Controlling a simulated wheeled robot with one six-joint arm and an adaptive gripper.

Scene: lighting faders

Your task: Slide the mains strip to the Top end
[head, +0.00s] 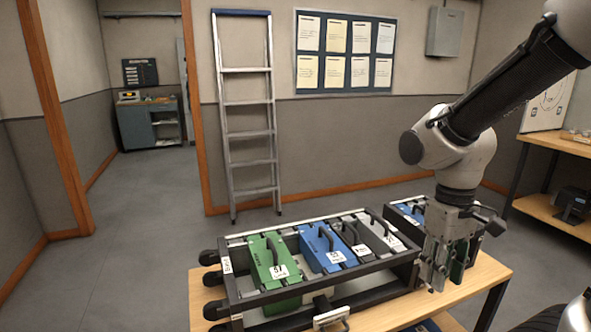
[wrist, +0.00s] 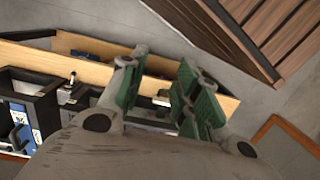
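A black-framed rack (head: 262,304) sits on a wooden bench. It holds a green strip (head: 268,255) with a dark handle and a white label, a blue strip (head: 318,246), a dark narrow strip (head: 350,237) and a grey strip (head: 374,233). The lettering is too small to tell which is the mains strip. My gripper (head: 440,280) points down at the rack's right end, apart from the green strip. In the wrist view its green-padded fingers (wrist: 160,95) are spread with nothing held between them. Part of the rack (wrist: 40,105) shows at left.
Another blue module (head: 408,211) sits beside the rack, partly behind my gripper. Black knobs (head: 209,257) stick out at the rack's left end. The wooden bench (head: 478,283) has bare room at right. A ladder (head: 247,120) leans on the wall behind.

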